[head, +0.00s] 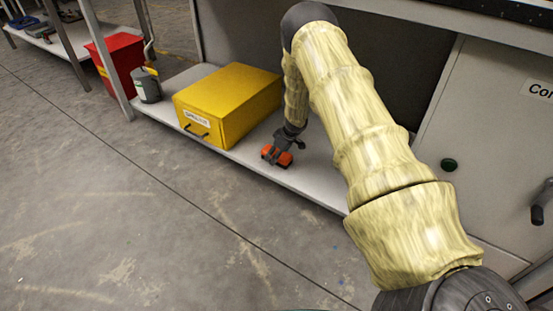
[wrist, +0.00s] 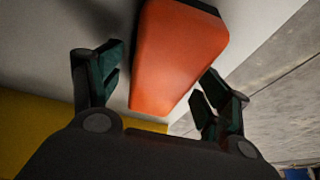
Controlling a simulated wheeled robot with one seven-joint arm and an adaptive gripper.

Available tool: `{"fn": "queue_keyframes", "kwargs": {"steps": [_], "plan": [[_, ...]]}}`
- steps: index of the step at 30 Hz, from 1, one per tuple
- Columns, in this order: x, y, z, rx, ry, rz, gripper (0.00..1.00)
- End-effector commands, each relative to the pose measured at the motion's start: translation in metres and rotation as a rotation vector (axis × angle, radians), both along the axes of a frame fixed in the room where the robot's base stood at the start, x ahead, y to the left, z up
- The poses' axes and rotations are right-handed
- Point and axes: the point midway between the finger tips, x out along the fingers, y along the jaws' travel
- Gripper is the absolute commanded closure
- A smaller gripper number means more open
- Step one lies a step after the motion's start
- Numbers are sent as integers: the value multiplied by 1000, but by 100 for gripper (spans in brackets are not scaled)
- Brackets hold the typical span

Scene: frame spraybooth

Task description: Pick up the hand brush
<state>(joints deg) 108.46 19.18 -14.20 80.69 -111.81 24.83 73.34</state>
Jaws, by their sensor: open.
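The hand brush (head: 283,158) shows in the head view as a small orange-red block with a dark part along its edge. It lies on the low grey shelf (head: 318,172). My gripper (head: 277,153) is right at it, pointing down. In the wrist view the orange body of the brush (wrist: 178,60) reaches between and beyond the two fingers. My gripper (wrist: 158,90) is open, with one finger on each side of the brush and a visible gap on both sides.
A yellow box (head: 232,98) with a handle and label stands on the shelf just left of my gripper. A grey-green canister (head: 147,85) and a red bin (head: 118,62) are further left. A white cabinet (head: 490,135) stands to the right. The floor in front is clear.

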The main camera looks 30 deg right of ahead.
Motion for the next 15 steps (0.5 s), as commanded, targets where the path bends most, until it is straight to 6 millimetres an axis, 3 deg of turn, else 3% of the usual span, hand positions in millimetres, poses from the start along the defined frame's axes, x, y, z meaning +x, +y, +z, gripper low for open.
{"fn": "queue_keyframes", "kwargs": {"steps": [3,11,15], "plan": [[0,0,0,0,0,0,25],[0,0,0,0,0,0,72],[0,0,0,0,0,0,75]]}}
